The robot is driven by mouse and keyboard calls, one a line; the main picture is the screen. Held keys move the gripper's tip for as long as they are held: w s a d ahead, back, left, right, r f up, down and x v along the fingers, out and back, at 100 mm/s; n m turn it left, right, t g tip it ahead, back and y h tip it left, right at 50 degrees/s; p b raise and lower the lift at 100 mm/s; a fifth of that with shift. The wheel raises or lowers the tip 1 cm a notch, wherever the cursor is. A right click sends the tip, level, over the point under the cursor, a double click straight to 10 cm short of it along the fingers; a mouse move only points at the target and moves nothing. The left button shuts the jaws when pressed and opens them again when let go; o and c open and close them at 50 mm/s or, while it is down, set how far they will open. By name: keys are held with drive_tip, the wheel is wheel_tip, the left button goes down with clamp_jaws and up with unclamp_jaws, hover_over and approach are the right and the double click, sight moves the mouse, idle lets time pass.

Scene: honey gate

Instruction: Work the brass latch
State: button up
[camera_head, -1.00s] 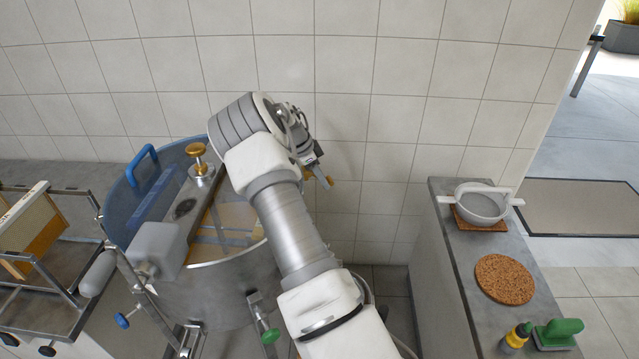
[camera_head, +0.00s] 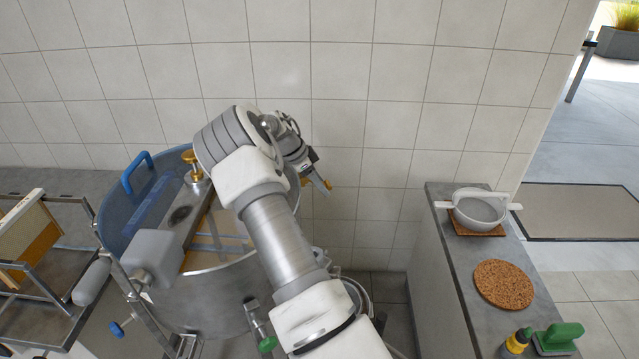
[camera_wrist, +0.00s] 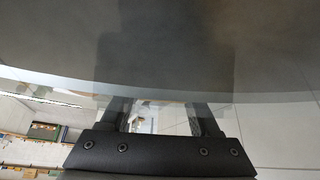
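A small brass-coloured piece (camera_head: 328,184) shows at the tip of my gripper (camera_head: 321,178), by the right side of the steel drum (camera_head: 215,300). I cannot tell whether it is the latch or whether my gripper touches it. My arm covers that side of the drum. In the wrist view, the two dark fingers of my gripper (camera_wrist: 162,118) stand apart, below a large curved grey surface (camera_wrist: 160,50). Nothing is clearly held between them. No latch can be made out in the wrist view.
The drum has a blue handle (camera_head: 135,173), a brass knob (camera_head: 190,157) and a grey motor box (camera_head: 152,256) on top. A frame rack (camera_head: 40,290) stands left. The right counter holds a white strainer (camera_head: 478,210), a cork mat (camera_head: 503,284) and a green-handled brush (camera_head: 558,337).

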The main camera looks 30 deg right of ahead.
drive_tip(key=v, duration=1.7)
drive_tip(key=shift+w+a+r+p, duration=0.1)
drive_tip(key=shift+r+p, duration=0.05)
drive_tip(key=shift+p, duration=0.2)
